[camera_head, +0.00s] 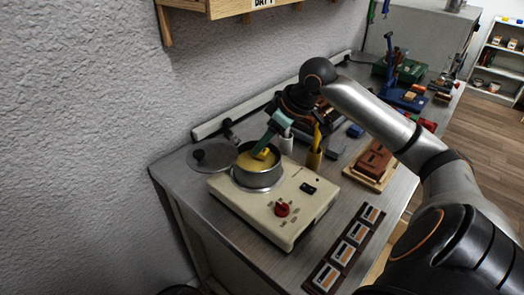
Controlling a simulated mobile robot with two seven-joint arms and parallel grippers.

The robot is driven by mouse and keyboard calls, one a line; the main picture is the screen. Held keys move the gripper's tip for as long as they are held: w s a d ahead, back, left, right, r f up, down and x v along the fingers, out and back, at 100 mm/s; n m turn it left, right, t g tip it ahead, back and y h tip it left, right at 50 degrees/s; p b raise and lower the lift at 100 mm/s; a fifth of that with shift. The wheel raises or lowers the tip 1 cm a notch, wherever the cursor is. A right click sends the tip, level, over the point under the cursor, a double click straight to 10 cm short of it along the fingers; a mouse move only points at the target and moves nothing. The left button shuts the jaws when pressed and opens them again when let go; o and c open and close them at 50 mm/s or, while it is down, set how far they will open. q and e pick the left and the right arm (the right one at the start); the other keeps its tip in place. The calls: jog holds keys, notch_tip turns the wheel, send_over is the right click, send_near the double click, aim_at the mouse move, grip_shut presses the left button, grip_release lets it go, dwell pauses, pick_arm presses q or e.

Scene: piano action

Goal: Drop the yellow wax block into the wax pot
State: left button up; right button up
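The wax pot (258,180) is a round metal pot on a cream heater unit with a red knob. Its inside looks yellow. The yellow wax block (263,154) shows at the pot's mouth, at the tips of my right gripper (262,149). The green fingers of my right gripper point down into the pot's opening from the upper right and appear closed on the block. Whether the block touches the pot's contents is hard to tell. My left gripper is not in view.
A round lid (212,157) lies on the bench left of the pot. A yellow holder (314,158) stands close behind the heater unit. A brown block on a wooden tray (372,178) is to the right. A strip of cards (343,251) lies in front, and the wall runs along the left.

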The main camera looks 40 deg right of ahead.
jog(key=shift+o, duration=1.3)
jog(key=v, duration=1.2)
jog(key=shift+r+b, duration=0.25)
jog(key=shift+b, duration=0.15)
jog(key=shift+s, duration=0.15)
